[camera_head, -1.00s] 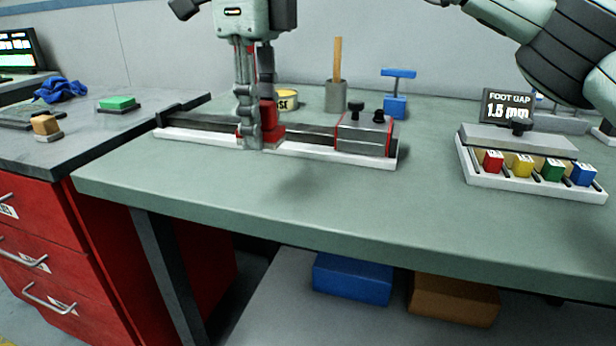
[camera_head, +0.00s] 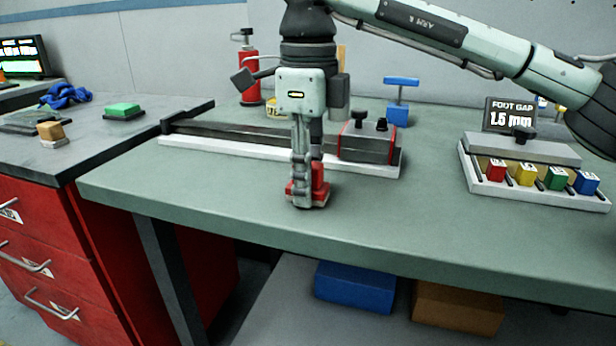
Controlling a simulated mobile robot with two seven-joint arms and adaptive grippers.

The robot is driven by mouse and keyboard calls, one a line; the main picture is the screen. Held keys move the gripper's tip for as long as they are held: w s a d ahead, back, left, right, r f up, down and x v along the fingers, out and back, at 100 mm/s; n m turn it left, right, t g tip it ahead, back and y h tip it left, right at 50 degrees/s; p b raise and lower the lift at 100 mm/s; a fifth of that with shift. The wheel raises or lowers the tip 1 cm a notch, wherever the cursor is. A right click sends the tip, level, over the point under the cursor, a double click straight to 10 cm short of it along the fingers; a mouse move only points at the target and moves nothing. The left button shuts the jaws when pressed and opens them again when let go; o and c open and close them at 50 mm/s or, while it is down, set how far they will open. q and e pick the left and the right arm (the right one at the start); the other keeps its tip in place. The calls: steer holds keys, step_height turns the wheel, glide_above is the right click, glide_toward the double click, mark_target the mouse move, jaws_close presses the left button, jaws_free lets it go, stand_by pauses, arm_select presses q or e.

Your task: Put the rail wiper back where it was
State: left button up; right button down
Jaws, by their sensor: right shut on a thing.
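My right gripper (camera_head: 305,193) points down near the front middle of the green bench top, its arm coming in from the right. It is shut on a small red block-like piece (camera_head: 320,178), which I take to be the rail wiper; the fingers hide much of it. Whether the piece touches the bench or hangs just above it I cannot tell. Behind it lies the long dark rail (camera_head: 245,134) on a white base, with a grey, red-edged block (camera_head: 367,144) with black knobs at its right end. My left gripper is not in view.
A white tray (camera_head: 535,196) with red, yellow, green and blue blocks stands at right, below a "FOOT GAP 1.5 mm" display (camera_head: 510,114). A blue T-handled tool (camera_head: 398,112) and a red bottle (camera_head: 250,75) stand behind the rail. The front of the bench is mostly clear.

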steer(key=shift+f, duration=0.1)
steer(key=shift+f, duration=0.1)
steer(key=c, duration=1.2)
jaws_free()
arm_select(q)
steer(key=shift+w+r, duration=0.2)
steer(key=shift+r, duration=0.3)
arm_select(e)
steer(key=shift+r, duration=0.2)
